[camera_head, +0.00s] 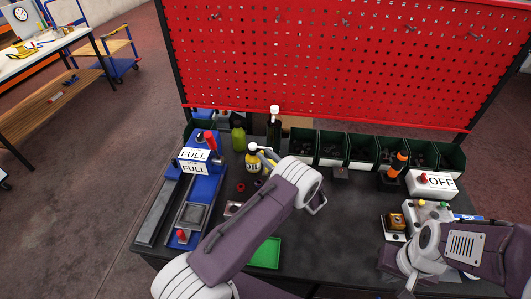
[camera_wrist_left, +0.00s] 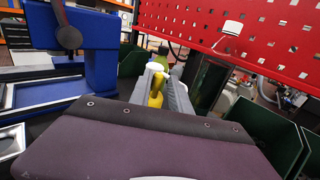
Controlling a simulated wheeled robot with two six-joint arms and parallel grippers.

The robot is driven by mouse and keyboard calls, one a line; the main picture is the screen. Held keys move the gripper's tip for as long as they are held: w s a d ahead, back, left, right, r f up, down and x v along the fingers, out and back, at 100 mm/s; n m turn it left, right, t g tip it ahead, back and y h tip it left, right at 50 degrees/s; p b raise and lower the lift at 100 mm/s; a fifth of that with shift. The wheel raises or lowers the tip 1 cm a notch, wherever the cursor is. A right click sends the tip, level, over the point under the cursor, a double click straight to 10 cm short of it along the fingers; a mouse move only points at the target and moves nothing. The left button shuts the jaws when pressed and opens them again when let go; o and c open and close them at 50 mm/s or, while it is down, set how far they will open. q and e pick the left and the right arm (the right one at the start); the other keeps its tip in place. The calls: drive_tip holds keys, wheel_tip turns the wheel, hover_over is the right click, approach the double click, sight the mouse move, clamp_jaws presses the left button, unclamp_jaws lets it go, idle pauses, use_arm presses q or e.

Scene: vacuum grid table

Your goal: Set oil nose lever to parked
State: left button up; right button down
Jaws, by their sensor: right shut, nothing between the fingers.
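A yellow bottle labelled OIL (camera_head: 253,160) stands upright at the back of the dark table. Its yellow part (camera_wrist_left: 156,90) also shows in the left wrist view. My left gripper (camera_head: 267,155) is at the bottle's right side, at the height of its top. In the left wrist view its grey fingers (camera_wrist_left: 168,85) are on either side of the yellow part; I cannot tell whether they touch it. A separate nose lever cannot be made out; the fingers cover part of the bottle's top. My right gripper (camera_head: 407,287) is shut and empty at the lower right.
A blue press with FULL labels (camera_head: 203,182) stands left of the bottle. Green bins (camera_head: 362,149) line the back below the red pegboard (camera_head: 330,60). A dark bottle (camera_head: 274,130) and a green bottle (camera_head: 238,138) stand behind. An OFF switch box (camera_head: 433,183) stands right.

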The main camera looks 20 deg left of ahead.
use_arm(q)
drive_tip(key=shift+s+r, duration=0.3)
drive_tip(key=shift+s, duration=0.05)
drive_tip(key=shift+w+a+f, duration=0.1)
drive_tip(key=shift+w, duration=0.1)
clamp_jaws()
idle(1.0)
